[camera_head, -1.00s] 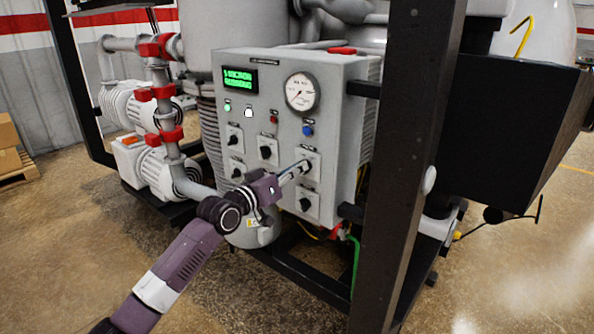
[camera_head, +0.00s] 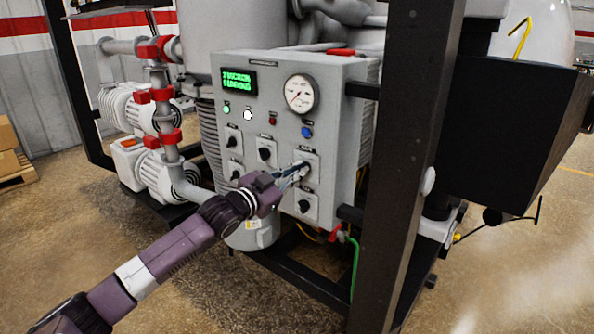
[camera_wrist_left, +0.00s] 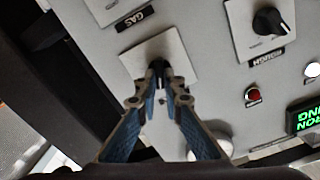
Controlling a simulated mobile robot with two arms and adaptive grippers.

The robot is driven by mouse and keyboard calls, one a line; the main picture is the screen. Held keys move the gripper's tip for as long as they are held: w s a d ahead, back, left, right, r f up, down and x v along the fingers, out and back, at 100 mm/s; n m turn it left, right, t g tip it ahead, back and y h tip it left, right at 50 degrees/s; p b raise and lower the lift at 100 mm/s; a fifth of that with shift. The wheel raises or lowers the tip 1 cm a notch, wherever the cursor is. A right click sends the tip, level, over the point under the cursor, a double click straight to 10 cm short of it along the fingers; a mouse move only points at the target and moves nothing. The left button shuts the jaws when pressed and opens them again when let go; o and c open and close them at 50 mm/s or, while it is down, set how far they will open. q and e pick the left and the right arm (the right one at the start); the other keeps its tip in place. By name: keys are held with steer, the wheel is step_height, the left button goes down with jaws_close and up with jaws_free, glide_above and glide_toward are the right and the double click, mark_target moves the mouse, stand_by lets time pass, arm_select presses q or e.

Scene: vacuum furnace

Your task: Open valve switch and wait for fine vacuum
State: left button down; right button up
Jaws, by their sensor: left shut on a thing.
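The grey control panel (camera_head: 333,112) faces me, with several black rotary switches on pale plates. My left gripper (camera_head: 303,168) is at the switch plate (camera_head: 314,165) on the panel's right side, below the blue button. In the left wrist view, its two blue-grey fingers (camera_wrist_left: 160,76) are closed on a small black switch knob (camera_wrist_left: 158,68). The fingers hide much of the knob, so its exact angle is hard to tell. The green-lit display (camera_head: 239,80) shows a micron reading and a second line like "RUNNING". The round gauge (camera_head: 301,93) is above. My right gripper is not in view.
Another switch (camera_head: 304,206) sits just below. In the wrist view, the neighbouring switch (camera_wrist_left: 268,22) is labelled "ROUGH", and a "GAS" label (camera_wrist_left: 136,18) is nearby. A black frame post (camera_head: 405,150) stands close right of the panel. Pumps and red-clamped pipes (camera_head: 158,93) are left.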

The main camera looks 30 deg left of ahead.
arm_select(q)
steer(key=shift+m, duration=0.6)
steer(key=c, duration=2.1)
jaws_free()
steer(key=shift+s, duration=0.1)
steer(key=shift+s+a, duration=0.2)
steer(key=shift+s, duration=2.75)
steer(key=shift+s+a, duration=0.2)
steer(key=shift+s, duration=2.75)
